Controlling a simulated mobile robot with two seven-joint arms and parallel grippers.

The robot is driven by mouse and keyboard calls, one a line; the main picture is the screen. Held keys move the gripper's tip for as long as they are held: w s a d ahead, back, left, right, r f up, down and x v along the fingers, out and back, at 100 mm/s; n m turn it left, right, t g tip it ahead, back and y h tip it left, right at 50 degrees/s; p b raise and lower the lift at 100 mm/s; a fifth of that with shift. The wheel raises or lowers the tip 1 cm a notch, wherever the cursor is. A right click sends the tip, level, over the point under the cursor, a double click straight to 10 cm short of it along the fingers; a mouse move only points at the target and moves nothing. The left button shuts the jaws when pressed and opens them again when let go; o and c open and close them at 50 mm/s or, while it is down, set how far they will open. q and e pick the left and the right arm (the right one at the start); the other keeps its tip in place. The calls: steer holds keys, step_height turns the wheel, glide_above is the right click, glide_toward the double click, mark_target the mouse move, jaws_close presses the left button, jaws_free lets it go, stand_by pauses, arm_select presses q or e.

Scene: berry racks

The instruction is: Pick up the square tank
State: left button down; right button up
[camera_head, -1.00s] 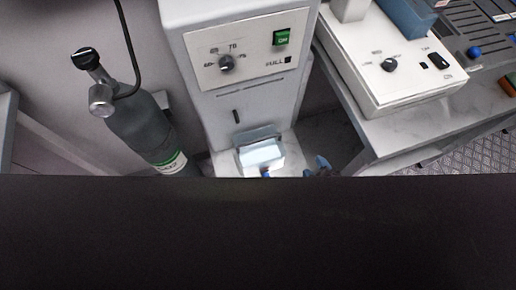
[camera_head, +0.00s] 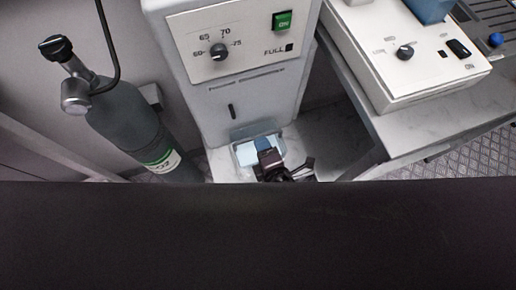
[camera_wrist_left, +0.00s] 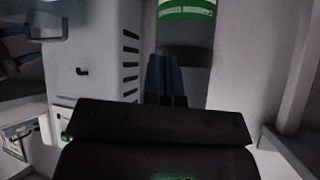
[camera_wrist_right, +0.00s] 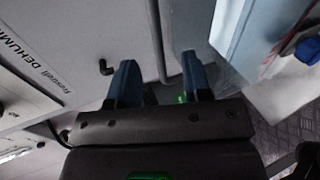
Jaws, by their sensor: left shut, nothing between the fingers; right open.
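The square tank (camera_head: 243,155) is a pale, light-blue box at the foot of the white dehumidifier (camera_head: 225,105). My right gripper (camera_head: 262,144) is over it in the head view and hides part of it. In the right wrist view, the open blue fingers (camera_wrist_right: 160,80) point towards the dehumidifier's front, with a pale blue surface (camera_wrist_right: 250,30) on the right that seems to be the tank. I cannot tell whether they touch it. My left gripper (camera_wrist_left: 164,78) is shut and empty in the left wrist view, in front of the gas cylinder (camera_wrist_left: 187,40).
The gas cylinder (camera_head: 128,120) with a hose stands left of the dehumidifier. On the right, a marble-topped table (camera_head: 440,112) bears a white device (camera_head: 395,70) with a knob. A dark surface (camera_head: 250,235) hides the bottom of the head view.

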mark_target(258, 136)
steer(key=shift+b+x, duration=0.55)
steer(key=shift+x, duration=2.15)
jaws_close()
steer(key=shift+s+d+f, duration=0.1)
steer(key=shift+d+f, duration=0.05)
steer(key=shift+f, duration=0.05)
steer(key=shift+r, duration=0.1)
